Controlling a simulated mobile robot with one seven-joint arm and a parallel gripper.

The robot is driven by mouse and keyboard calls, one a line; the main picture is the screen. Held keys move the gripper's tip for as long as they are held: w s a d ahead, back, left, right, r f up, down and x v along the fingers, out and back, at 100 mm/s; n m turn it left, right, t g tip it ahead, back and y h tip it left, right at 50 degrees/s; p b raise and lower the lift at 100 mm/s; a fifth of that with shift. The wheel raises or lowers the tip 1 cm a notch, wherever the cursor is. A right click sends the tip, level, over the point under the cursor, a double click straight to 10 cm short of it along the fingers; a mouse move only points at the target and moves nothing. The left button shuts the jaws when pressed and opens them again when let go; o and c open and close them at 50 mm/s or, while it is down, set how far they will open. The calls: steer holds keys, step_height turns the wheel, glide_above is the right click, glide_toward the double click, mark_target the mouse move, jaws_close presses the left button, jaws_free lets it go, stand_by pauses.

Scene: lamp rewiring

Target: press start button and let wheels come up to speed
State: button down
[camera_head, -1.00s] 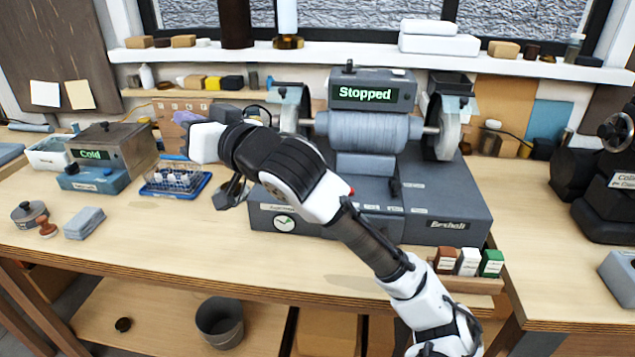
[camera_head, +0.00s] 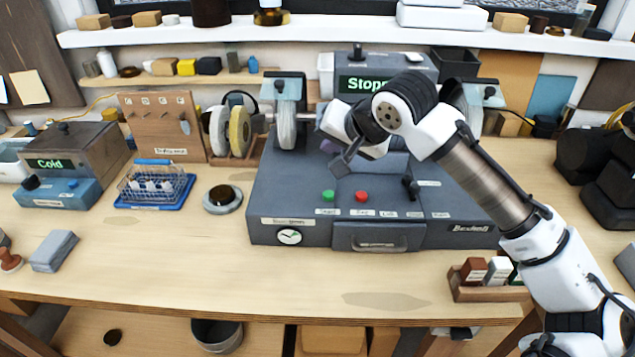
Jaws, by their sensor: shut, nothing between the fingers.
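The bench grinder (camera_head: 275,205) is a grey box in the middle of the bench. Its display (camera_head: 362,82) begins "Stopp"; my arm hides the end. A green button (camera_head: 328,195) and a red button (camera_head: 361,196) sit on its front slope, with small labels below and a black lever (camera_head: 410,187) to their right. The left wheel (camera_head: 286,124) shows; the right wheel (camera_head: 470,112) is partly behind my arm. My gripper (camera_head: 340,168) is shut and empty, in front of the motor and slightly above and behind the green button in the picture, apart from it.
A wooden rack with spare wheels (camera_head: 238,132) stands left of the grinder. A round dark-topped dish (camera_head: 222,198), a blue tray (camera_head: 155,200) and a "Cold" unit (camera_head: 70,175) are further left. Small boxes (camera_head: 475,270) stand at the front right.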

mark_target(331, 197)
steer(key=shift+s+d+r, duration=0.1)
steer(key=shift+s, duration=0.05)
step_height(331, 197, down, 9)
steer(key=b, duration=0.7)
steer(key=shift+r, duration=0.1)
stand_by(2.0)
steer(key=shift+f, duration=0.45)
steer(key=shift+f+b, duration=0.45)
steer(key=shift+b, duration=0.05)
stand_by(0.6)
steer(key=shift+r, duration=0.15)
steer(key=shift+r+p, duration=0.75)
steer(key=shift+p, duration=0.05)
